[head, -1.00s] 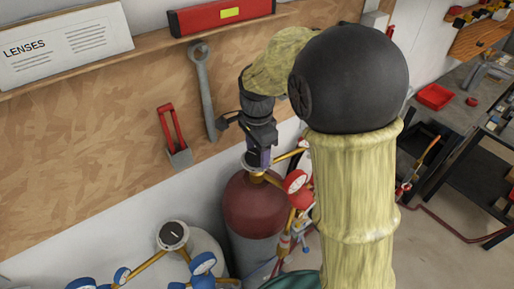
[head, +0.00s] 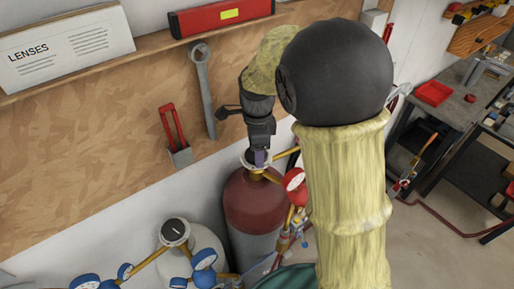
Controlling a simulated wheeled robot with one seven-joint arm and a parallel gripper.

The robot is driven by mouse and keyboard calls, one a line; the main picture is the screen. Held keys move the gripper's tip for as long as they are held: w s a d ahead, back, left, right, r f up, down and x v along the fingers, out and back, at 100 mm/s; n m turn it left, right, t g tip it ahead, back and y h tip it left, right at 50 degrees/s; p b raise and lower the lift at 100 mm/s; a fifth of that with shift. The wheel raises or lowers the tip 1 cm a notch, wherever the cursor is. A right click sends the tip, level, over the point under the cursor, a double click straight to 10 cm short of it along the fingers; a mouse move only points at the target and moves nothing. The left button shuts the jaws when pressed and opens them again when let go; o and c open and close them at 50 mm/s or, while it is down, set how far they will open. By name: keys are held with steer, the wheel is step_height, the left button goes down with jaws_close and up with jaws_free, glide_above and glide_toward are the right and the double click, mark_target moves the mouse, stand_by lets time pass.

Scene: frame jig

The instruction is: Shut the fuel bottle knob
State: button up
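The fuel bottle (head: 247,204) is a maroon cylinder with a grey lower part, standing upright against the wall. Its round knob (head: 248,160), dark with a pale rim, is on top and partly covered by my gripper. My gripper (head: 260,157) points down onto the knob from above, with its purplish fingertips at the knob's top. Whether the fingers are closed on the knob or just over it cannot be told, as the fingertips are small and partly hidden. My forearm hides part of the area right of the bottle.
A red-rimmed gauge (head: 294,181) and brass fittings sit just right of the knob. A pale bottle (head: 202,240) with a dark-topped knob (head: 174,232) and blue gauges (head: 203,260) stands front left. A wrench (head: 203,90) and a red-handled tool (head: 170,126) hang behind.

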steer(key=o, duration=1)
steer(key=shift+r, duration=0.15)
step_height(320, 180, up, 12)
steer(key=b, duration=0.3)
steer(key=shift+a+f, duration=0.1)
steer(key=shift+f, duration=0.1)
